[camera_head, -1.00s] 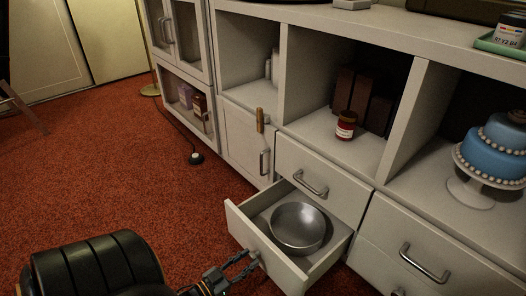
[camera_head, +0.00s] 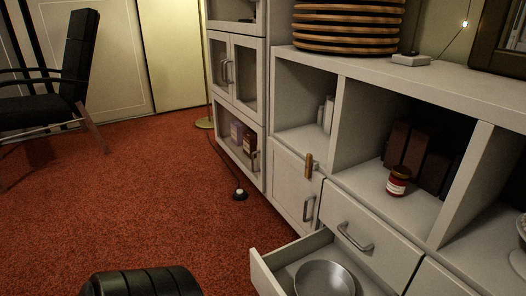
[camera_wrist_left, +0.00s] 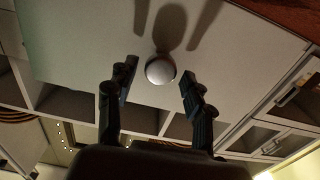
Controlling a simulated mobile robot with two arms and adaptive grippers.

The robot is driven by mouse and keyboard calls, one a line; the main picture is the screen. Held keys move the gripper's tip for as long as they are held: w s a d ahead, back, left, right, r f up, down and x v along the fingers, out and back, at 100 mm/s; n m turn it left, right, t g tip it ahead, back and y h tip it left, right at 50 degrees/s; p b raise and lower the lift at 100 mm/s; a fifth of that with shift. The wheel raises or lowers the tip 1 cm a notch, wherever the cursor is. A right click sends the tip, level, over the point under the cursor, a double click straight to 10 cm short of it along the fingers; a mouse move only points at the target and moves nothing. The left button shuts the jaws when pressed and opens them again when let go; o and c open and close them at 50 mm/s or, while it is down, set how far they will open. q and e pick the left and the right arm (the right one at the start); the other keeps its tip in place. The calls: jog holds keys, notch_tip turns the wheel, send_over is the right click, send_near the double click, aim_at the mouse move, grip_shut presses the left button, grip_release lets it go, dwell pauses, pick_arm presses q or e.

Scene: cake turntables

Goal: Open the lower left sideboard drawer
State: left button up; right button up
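The lower left sideboard drawer (camera_head: 265,275) stands pulled out at the bottom of the head view, its lower part cut off by the frame. A round metal pan (camera_head: 325,279) sits inside it. In the left wrist view the pale drawer front (camera_wrist_left: 85,35) fills the upper middle, with a round shiny knob (camera_wrist_left: 160,69) on it. My left gripper (camera_wrist_left: 158,76) is open, one finger on each side of the knob, with a visible gap to both. My right gripper is in neither view now.
A closed drawer (camera_head: 372,240) with a bar handle is above the open one. A small cupboard door (camera_head: 297,185) is to its left. A red-labelled jar (camera_head: 397,181) stands on the shelf. Red carpet (camera_head: 150,190) is clear at left, with a black chair (camera_head: 75,80) beyond.

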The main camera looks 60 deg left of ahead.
pick_arm(q)
jog(key=s, duration=1.2)
jog(key=shift+a, duration=0.45)
